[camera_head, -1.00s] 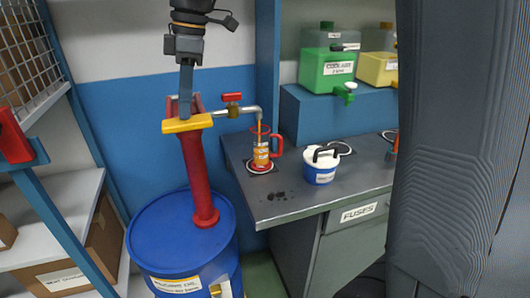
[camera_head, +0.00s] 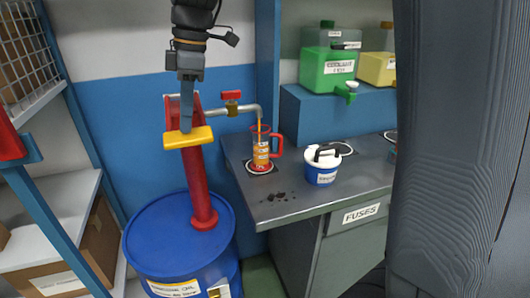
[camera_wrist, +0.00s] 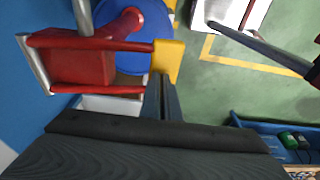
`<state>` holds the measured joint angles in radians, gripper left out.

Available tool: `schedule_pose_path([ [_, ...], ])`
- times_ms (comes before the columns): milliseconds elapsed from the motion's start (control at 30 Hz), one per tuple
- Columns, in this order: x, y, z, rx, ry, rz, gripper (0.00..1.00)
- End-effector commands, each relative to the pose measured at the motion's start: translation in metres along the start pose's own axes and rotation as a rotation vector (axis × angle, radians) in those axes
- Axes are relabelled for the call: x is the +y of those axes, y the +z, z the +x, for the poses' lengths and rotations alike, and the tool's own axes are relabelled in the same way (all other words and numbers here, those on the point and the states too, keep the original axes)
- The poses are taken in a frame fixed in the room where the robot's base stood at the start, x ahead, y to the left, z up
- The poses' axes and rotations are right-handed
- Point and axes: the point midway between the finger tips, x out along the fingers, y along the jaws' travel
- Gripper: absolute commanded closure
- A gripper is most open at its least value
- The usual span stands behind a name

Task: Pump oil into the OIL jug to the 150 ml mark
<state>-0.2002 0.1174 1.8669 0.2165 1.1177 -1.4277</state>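The OIL jug (camera_head: 261,153), clear with a red rim and handle, stands upright on a round red-and-white spot under the pump spout (camera_head: 240,108). An orange stream runs from the spout into it, and orange oil shows inside. The level against the marks is too small to read. The red pump (camera_head: 200,180) rises from the blue drum (camera_head: 150,230). Its yellow handle bar (camera_head: 188,138) also shows in the wrist view (camera_wrist: 169,62). My gripper (camera_head: 187,128) points down at the bar, its fingers close together and apparently touching it from above; the exact contact is partly hidden.
A white-and-blue lidded tub (camera_head: 321,166) stands right of the jug on the grey bench (camera_head: 290,205). Dark spots lie near the bench's front edge. A green coolant container (camera_head: 327,68) and a yellow one (camera_head: 377,68) stand on the blue shelf behind. Shelving (camera_head: 55,200) is at the left.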

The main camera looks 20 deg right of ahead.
Motion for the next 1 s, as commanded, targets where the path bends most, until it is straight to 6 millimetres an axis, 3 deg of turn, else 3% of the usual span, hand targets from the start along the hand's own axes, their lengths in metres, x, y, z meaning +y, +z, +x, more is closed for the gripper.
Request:
schedule_pose_path([
  [200,-0.002,0.003,0.012,-0.002,-0.007,0.001,1.00],
  [467,-0.002,0.002,0.006,-0.002,-0.007,0.001,1.00],
  [1000,-0.001,-0.010,-0.051,0.000,-0.003,0.000,1.00],
])
